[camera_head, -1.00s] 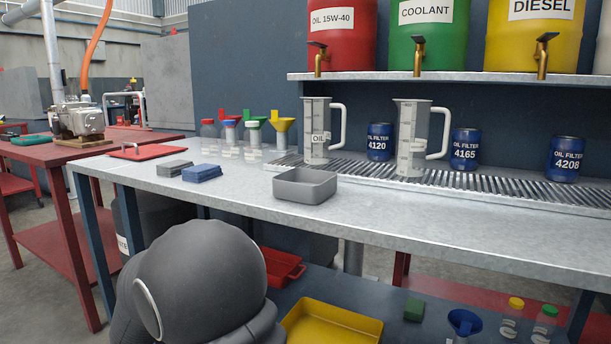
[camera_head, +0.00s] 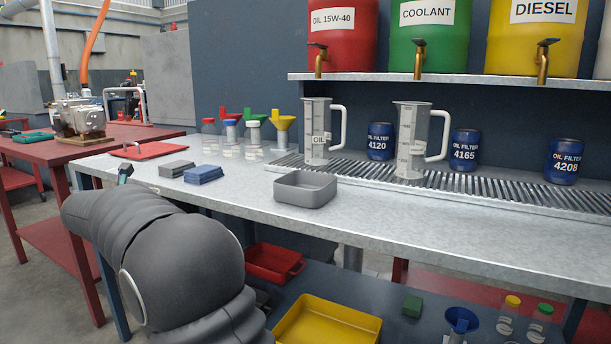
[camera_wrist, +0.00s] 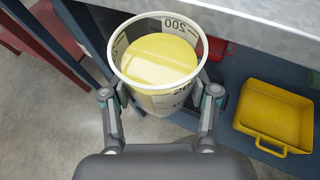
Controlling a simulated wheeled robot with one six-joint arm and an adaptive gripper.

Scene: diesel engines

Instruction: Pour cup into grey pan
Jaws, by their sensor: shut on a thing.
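In the wrist view my gripper (camera_wrist: 160,112) is shut around a clear graduated cup (camera_wrist: 158,100) marked with numbers. The cup is upright and holds a yellow liquid (camera_wrist: 160,60). It is in front of the workbench edge, with the floor and lower shelf below. The grey pan (camera_head: 305,189) is an empty-looking open tray on the bench in the head view. In the head view my arm is at the lower left, left of the pan; only a small dark gripper part (camera_head: 125,172) shows, and the cup is hidden.
Two measuring jugs (camera_head: 317,135) (camera_head: 411,140) stand on the grate behind the pan. Blue and grey sponge-like blocks (camera_head: 203,174) (camera_head: 176,169) lie left of it. Funnels and bottles stand behind. A yellow tray (camera_head: 328,326) and red tray (camera_head: 272,263) are on the lower shelf.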

